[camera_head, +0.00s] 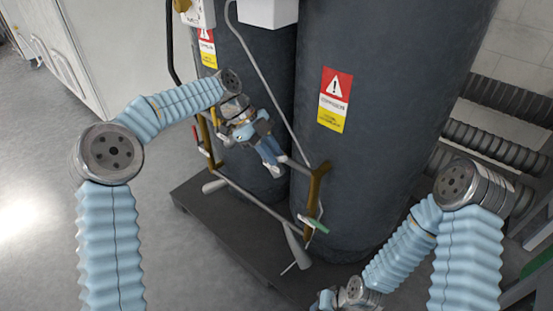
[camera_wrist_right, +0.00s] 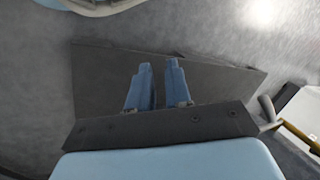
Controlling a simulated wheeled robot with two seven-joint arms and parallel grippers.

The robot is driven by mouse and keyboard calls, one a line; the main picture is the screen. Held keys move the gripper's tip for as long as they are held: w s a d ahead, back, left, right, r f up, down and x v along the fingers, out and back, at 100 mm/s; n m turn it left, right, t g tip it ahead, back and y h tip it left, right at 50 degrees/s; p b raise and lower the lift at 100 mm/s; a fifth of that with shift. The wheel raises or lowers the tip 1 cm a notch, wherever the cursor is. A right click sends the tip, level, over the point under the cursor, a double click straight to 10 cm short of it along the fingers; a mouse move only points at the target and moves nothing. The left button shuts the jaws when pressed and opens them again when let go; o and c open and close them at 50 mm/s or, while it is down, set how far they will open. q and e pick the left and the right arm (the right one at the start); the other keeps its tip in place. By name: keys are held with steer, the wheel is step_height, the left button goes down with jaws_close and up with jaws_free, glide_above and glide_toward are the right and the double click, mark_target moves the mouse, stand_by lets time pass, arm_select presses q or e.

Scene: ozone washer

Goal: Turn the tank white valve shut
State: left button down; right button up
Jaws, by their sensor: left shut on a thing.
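Two tall dark tanks (camera_head: 370,110) stand on a dark base, with brass pipework low on their front. My left gripper (camera_head: 275,166) reaches in from the left to this pipework, in front of the gap between the tanks. Its blue fingers are shut on the white valve (camera_head: 276,171), which shows only as a small pale bit at the fingertips. The fingers hide the rest, so its angle cannot be told. My right gripper (camera_wrist_right: 159,66) is open and empty in the right wrist view, its fingers apart above the dark base. In the head view it is mostly cut off at the bottom.
A green-handled valve (camera_head: 313,225) hangs on the right brass pipe (camera_head: 317,185). A red handle (camera_head: 195,134) is at the left pipe. The dark base (camera_head: 225,235) juts out in front of the tanks. Open floor (camera_head: 40,200) lies left; ribbed dark hoses (camera_head: 500,140) are right.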

steer(key=w+a+t+y, duration=0.1)
steer(key=a, duration=0.1)
steer(key=w+a+t+y, duration=0.1)
steer(key=w+a, duration=0.2)
steer(key=a, duration=0.1)
steer(key=shift+w+a+f+t+y, duration=0.2)
steer(key=shift+a+f+t+y, duration=0.1)
steer(key=shift+a+t+y, duration=0.1)
jaws_close()
steer(key=w+a+r+m+t+y, duration=0.6)
steer(key=w+a+r+t, duration=0.3)
steer(key=a+r, duration=0.1)
steer(key=w+d+r+m+t+h, duration=0.2)
steer(key=d+r+m+t+h, duration=0.6)
steer(key=r+m+t+h, duration=0.55)
steer(key=w+a+r+m+y, duration=0.2)
steer(key=w+r+m, duration=0.1)
steer(key=w+r, duration=0.4)
steer(key=shift+w+a+r, duration=0.2)
steer(key=shift+w+a, duration=0.15)
steer(key=shift+a, duration=0.05)
steer(key=shift+y, duration=0.25)
